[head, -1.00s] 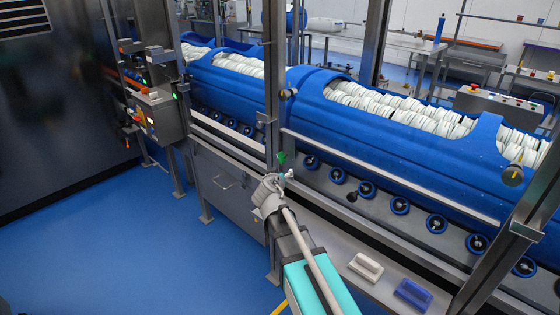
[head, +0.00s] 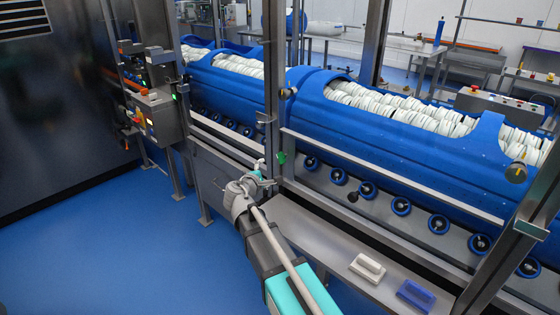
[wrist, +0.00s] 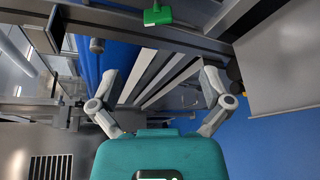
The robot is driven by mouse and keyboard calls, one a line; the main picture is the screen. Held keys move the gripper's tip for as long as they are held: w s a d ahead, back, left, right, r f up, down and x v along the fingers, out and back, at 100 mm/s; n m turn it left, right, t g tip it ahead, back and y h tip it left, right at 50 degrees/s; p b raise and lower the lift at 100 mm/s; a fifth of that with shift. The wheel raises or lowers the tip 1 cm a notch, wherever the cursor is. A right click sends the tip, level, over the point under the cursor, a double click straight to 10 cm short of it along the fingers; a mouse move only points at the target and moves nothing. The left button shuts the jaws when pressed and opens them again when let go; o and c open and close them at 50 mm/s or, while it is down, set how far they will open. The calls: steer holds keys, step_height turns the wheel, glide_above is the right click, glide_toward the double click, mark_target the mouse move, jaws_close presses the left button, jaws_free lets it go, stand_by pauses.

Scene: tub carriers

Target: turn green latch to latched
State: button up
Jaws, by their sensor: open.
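The green latch (head: 282,157) is a small green piece on the steel frame post, at the near edge of the tub carrier line. It also shows at the top of the wrist view (wrist: 158,15), beyond the fingertips and off the middle of the jaws. My gripper (head: 263,168) is just left of the latch and slightly lower in the head view, apart from it. In the wrist view my gripper (wrist: 153,52) has its two grey fingers spread wide with nothing between them. The latch's mounting is too small to make out.
Long blue tubs (head: 400,140) filled with white discs lie along the line behind the steel posts. A control box (head: 158,115) stands to the left. A white block (head: 367,267) and a blue block (head: 415,295) lie on the front ledge. The blue floor at left is clear.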

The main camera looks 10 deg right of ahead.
mark_target(279, 160)
steer(key=shift+a+n, duration=0.15)
steer(key=shift+n, duration=0.35)
steer(key=shift+w, duration=0.15)
steer(key=b+x, duration=0.2)
steer(key=x, duration=1.1)
steer(key=shift+w+d+b, duration=0.2)
steer(key=shift+d+b, duration=0.15)
steer(key=c, duration=1.2)
